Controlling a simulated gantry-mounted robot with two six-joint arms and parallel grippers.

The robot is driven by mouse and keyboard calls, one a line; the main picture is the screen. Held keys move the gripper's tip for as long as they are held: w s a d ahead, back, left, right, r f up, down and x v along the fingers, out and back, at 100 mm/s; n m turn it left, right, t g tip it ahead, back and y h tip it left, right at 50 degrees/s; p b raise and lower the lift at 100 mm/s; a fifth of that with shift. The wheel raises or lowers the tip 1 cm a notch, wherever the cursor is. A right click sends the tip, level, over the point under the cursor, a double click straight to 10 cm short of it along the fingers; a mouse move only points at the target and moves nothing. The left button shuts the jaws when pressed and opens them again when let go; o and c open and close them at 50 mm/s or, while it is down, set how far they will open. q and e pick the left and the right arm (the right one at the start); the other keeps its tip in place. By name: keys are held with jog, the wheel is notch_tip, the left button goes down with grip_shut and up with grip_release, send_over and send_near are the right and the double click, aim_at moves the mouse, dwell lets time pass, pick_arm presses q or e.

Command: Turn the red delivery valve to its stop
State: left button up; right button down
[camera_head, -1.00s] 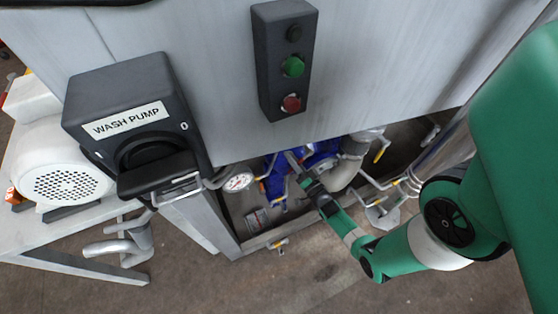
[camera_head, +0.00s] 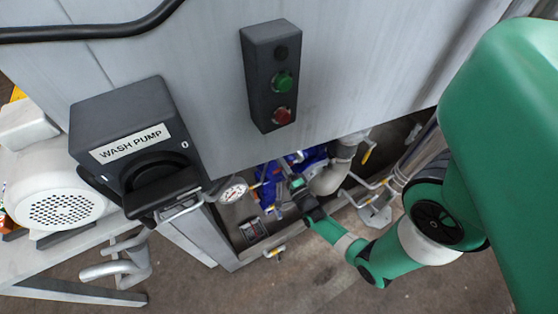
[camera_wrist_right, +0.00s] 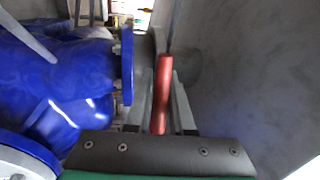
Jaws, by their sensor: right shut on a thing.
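My right gripper (camera_wrist_right: 159,105) is shut on a red handle (camera_wrist_right: 163,90) in the right wrist view. The red handle stands upright in the picture between the two grey fingers. In the head view my right gripper (camera_head: 289,176) reaches down beside the blue pump (camera_head: 311,160) under the grey cabinet. The red handle cannot be made out there. The blue pump body (camera_wrist_right: 72,75) and its flange lie left of the handle in the right wrist view. The valve body and any stop are not clearly visible. My left gripper is not in view.
A grey cabinet wall (camera_wrist_right: 255,75) is close on the right in the wrist view. The black WASH PUMP switch box (camera_head: 128,125), a button box (camera_head: 270,75), a pressure gauge (camera_head: 233,190) and several pipes surround the work area. Floor is open at the front.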

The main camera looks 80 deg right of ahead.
jog(key=shift+r, duration=0.25)
dwell(0.3)
jog(key=c, duration=0.8)
grip_release()
jog(key=shift+f, duration=0.1)
jog(key=p+v, duration=0.1)
jog(key=v, duration=1)
jog(key=shift+s+a+f, duration=0.1)
jog(key=shift+s+a, duration=0.1)
jog(key=shift+a, duration=0.1)
